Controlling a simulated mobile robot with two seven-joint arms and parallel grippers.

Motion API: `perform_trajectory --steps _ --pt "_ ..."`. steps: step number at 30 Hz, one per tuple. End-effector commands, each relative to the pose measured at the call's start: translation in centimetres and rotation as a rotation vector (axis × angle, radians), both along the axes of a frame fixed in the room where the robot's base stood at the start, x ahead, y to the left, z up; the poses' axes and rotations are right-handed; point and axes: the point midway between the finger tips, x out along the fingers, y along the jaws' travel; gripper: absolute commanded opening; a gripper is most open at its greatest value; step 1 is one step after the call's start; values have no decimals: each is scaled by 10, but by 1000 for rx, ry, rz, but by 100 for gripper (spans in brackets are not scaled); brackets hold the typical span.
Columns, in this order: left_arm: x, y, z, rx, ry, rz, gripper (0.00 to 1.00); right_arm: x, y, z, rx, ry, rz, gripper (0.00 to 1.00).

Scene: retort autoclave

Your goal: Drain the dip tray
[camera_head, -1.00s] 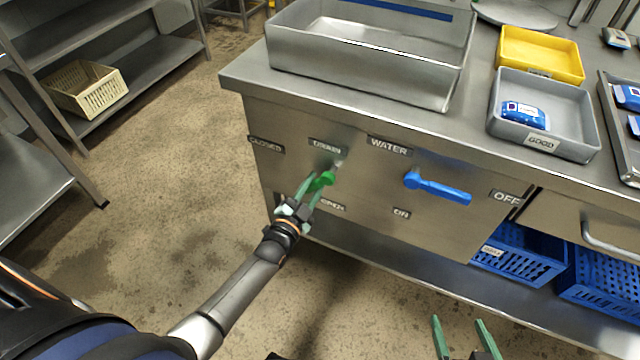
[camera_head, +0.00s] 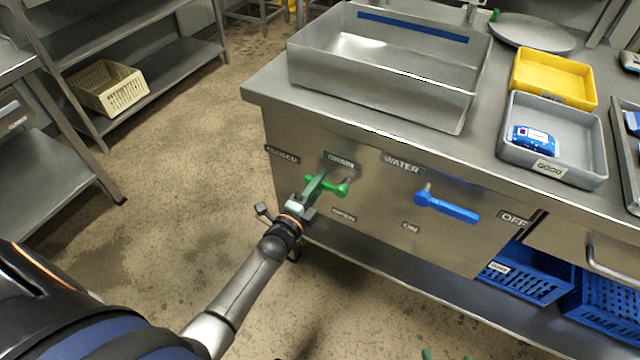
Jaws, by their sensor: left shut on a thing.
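The metal dip tray (camera_head: 375,92) stands on the steel counter. Below it, the green drain lever (camera_head: 340,189) sits on the front panel, under the DRAIN label (camera_head: 341,162), with CLOSED to its left and OPEN below. My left gripper (camera_head: 318,187) is shut on the green lever. Its fingers hide part of the lever, so its exact angle is hard to tell. Only the fingertips of my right gripper (camera_head: 447,356) show at the bottom edge, apart and empty. I cannot tell whether liquid is in the tray.
A blue water lever (camera_head: 447,206) points right toward OFF. A yellow tray (camera_head: 553,78) and a grey GOOD tray (camera_head: 553,165) with a blue pouch (camera_head: 534,140) stand on the counter. Blue crates (camera_head: 525,275) sit below.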

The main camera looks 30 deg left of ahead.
Motion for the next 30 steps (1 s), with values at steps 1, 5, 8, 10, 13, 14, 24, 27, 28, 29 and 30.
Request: perform_trajectory --steps 1,5,8,10,13,14,24,27,28,29,30 --pt "1 0 4 17 -6 1 0 0 0 1 0 0 0 91" --pt "1 0 6 54 -6 1 0 0 0 0 0 2 1 91" --pt "1 0 6 69 -6 1 0 -1 0 -1 -1 5 1 91" --pt "1 0 7 76 -7 1 0 -1 0 -1 -1 6 1 91" --pt "1 0 7 81 -7 0 0 -1 1 -2 -1 7 1 91" --pt "1 0 7 81 -7 0 0 -1 1 -2 -1 7 1 91" --pt "2 0 7 82 -9 -1 39 -1 1 -2 -1 6 1 91" --pt "1 0 7 81 -7 0 50 -1 1 -1 -1 6 1 91" --pt "1 0 6 80 -7 0 53 -1 1 -1 -1 5 1 91" --pt "1 0 6 80 -6 0 57 -1 1 -1 -1 5 1 91" --pt "1 0 6 79 -6 0 60 0 1 0 0 4 1 91"
